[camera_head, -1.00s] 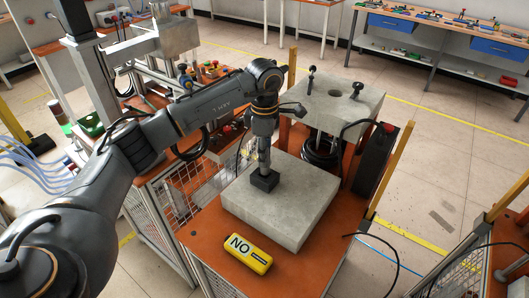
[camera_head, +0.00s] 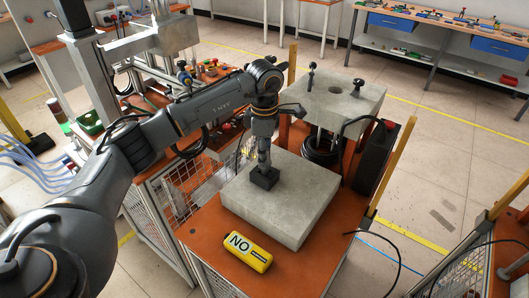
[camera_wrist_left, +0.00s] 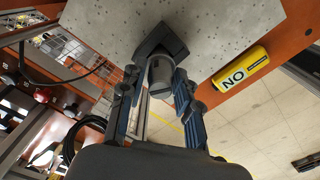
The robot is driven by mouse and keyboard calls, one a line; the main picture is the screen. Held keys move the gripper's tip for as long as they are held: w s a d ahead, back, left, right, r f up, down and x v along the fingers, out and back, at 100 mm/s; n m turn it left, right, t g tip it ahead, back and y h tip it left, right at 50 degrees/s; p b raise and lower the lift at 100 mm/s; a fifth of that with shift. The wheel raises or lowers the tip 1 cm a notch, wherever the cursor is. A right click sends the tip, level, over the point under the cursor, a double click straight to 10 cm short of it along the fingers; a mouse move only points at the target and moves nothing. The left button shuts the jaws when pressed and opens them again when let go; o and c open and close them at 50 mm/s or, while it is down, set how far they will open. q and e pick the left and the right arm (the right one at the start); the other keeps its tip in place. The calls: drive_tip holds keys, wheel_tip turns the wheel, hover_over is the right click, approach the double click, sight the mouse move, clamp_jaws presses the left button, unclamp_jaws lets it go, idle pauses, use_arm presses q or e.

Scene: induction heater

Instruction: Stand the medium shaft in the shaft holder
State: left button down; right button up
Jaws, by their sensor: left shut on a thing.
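My left gripper (camera_head: 264,147) points down over the pale grey stone block and is shut on a grey metal shaft (camera_head: 264,160). The shaft is upright in the head view, and its lower end meets a small black block (camera_head: 264,178), seemingly the shaft holder, on top of the stone. In the left wrist view the shaft (camera_wrist_left: 160,76) shows between the two fingers of the left gripper (camera_wrist_left: 158,88), against the black holder (camera_wrist_left: 168,40). Whether its lower end is fully seated is hidden. My right gripper is not in view.
The stone block (camera_head: 300,212) rests on an orange table (camera_head: 205,245). A yellow "NO" block (camera_head: 248,251) lies in front. Behind are a second stone plate (camera_head: 340,92) with a hole and upright pins, and a black control box (camera_head: 372,155) with a red button. The stone around the holder is clear.

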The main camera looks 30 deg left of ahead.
use_arm(q)
drive_tip(key=shift+f+b, duration=0.65)
drive_tip(key=shift+f, duration=0.3)
drive_tip(key=c, duration=0.9)
unclamp_jaws()
drive_tip(key=shift+o, duration=0.2)
drive_tip(key=shift+r, duration=0.35)
wheel_tip(320, 180, up, 11)
drive_tip(key=shift+r, duration=0.2)
